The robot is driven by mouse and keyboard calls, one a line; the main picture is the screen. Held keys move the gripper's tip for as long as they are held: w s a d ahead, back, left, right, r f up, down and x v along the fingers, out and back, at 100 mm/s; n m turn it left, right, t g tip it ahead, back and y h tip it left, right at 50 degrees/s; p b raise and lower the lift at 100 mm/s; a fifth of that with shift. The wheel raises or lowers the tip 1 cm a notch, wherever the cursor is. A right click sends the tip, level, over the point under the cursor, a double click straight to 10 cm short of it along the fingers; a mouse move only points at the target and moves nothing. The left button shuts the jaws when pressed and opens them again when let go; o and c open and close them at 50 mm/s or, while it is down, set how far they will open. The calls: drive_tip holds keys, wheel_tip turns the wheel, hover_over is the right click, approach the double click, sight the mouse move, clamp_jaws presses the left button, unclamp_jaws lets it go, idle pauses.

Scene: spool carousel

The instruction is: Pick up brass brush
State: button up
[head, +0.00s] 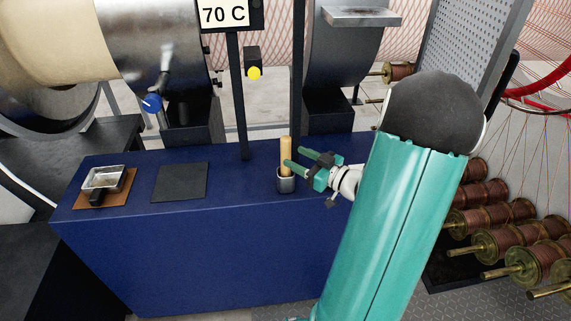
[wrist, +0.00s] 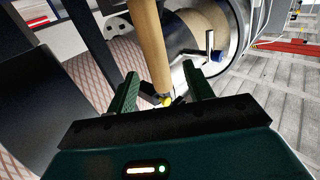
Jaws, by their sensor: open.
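The brush shows as a pale wooden handle (head: 286,150) standing upright in a small grey metal cup (head: 286,184) on the blue bench. Its lower end is hidden in the cup, so no brass shows. My gripper (head: 294,157) is open and reaches in from the right at the height of the handle. One green finger overlaps the handle in the head view, the other is a little behind. In the wrist view the handle (wrist: 149,45) lies between the two open fingers of my gripper (wrist: 160,84). I cannot tell whether either finger touches it.
The blue bench (head: 200,245) also bears a dark square mat (head: 180,181) and a metal pan (head: 104,179) on a brown board (head: 122,198) at left.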

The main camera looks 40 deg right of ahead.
sight(290, 153)
drive_tip(key=w, duration=0.5)
drive_tip(key=shift+w+a, duration=0.1)
drive_tip(key=shift+a, duration=0.2)
drive_tip(key=c, duration=1.1)
drive_tip(key=shift+o, duration=0.2)
